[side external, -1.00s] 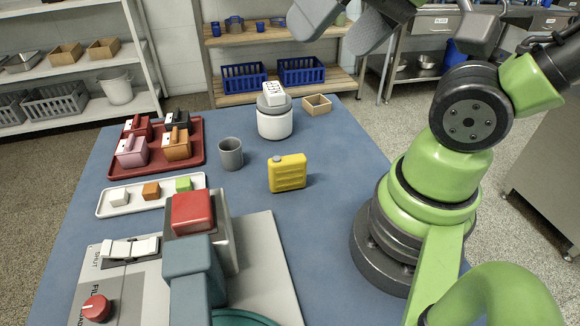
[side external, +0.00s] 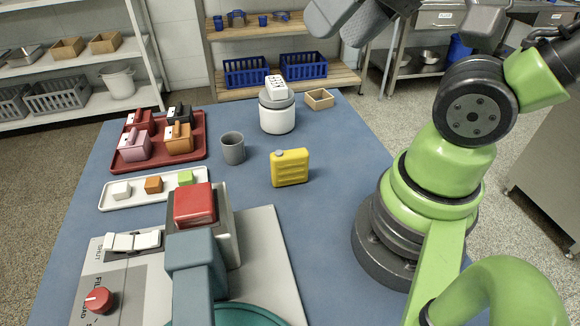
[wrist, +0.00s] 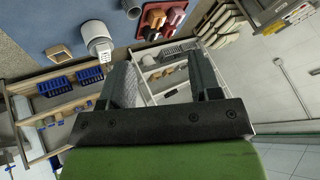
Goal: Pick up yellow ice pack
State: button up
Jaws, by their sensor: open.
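The yellow ice pack (side external: 289,168) stands upright on the blue table in the side view. It looks like a flat yellow canister with a grey cap and ridged front. Nothing touches it. My gripper (wrist: 163,72) is open and empty in the wrist view, its two dark fingers spread apart. In the side view, its fingers show only partly at the top edge, well above the table. The ice pack is not visible in the wrist view.
A grey cup (side external: 233,149) and a white round container (side external: 277,117) stand near the ice pack. The mill (side external: 195,205) is at front left. A red tray (side external: 204,153) and a white tray (side external: 104,206) lie left. Bare table lies right of the pack.

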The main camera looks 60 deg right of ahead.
jog(key=n+g+h, duration=0.2)
jog(key=n+g, duration=0.5)
jog(key=n, duration=0.6)
send_over(289, 152)
jog(key=f, duration=1.6)
jog(key=shift+s+f, duration=0.25)
notch_tip(289, 152, down, 4)
jog(key=shift+f, duration=0.1)
jog(key=shift+w+f, duration=0.15)
jog(key=shift+f, duration=2.85)
grip_shut()
jog(key=shift+r, duration=0.1)
